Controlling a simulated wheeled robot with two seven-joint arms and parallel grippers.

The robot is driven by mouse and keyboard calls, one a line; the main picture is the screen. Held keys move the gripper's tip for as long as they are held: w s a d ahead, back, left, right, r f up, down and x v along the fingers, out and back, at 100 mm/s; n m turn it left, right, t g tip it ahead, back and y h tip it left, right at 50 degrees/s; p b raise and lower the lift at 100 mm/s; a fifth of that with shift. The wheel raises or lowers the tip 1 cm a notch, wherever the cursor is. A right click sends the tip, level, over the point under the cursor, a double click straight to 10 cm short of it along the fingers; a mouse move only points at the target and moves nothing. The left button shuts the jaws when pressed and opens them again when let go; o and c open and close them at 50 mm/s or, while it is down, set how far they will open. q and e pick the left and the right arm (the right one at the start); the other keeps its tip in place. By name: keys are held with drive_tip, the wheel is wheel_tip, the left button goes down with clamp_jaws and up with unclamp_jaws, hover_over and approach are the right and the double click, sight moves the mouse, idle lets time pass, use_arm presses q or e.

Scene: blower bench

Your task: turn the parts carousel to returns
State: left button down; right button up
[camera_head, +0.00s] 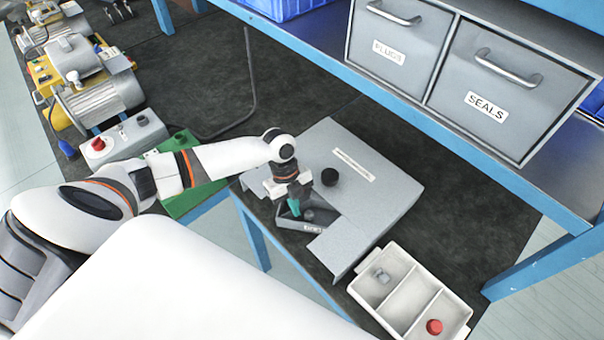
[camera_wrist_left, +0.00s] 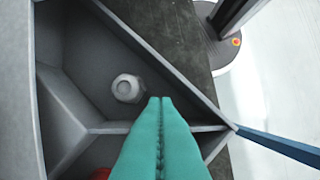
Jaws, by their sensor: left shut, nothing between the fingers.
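The parts carousel (camera_head: 375,195) is a flat grey housing on the dark bench, with a black knob (camera_head: 329,177) and a label strip on top. A wedge-shaped compartment (camera_head: 318,227) shows in its front opening, with a front label too small to read surely. My left gripper (camera_head: 294,208) is shut and empty, its teal fingers pointing down into the opening. In the left wrist view the shut fingers (camera_wrist_left: 160,105) are beside a dividing wall (camera_wrist_left: 205,129), and contact is unclear. A grey nut-like part (camera_wrist_left: 127,88) lies in the compartment. My right gripper is not in view.
A white divided tray (camera_head: 408,290) with a grey part and a red part (camera_head: 434,327) stands at the front right. Drawers marked PLUGS (camera_head: 390,50) and SEALS (camera_head: 487,105) hang above the back. A button box (camera_head: 125,137) and motor units (camera_head: 95,100) stand left.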

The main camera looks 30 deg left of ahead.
use_arm(q)
drive_tip(key=shift+w+a+m+g+y+b, duration=0.15)
drive_tip(key=shift+w+a+m+g+b, duration=0.2)
drive_tip(key=shift+a+m+b, duration=0.35)
drive_tip(key=shift+w+a+m+g+y+b, duration=0.15)
drive_tip(key=shift+w+a+m+b, duration=0.35)
drive_tip(key=shift+a+m, duration=0.35)
drive_tip(key=shift+w+a+b, duration=0.3)
drive_tip(key=shift+w+a, duration=0.1)
drive_tip(key=shift+w, duration=0.05)
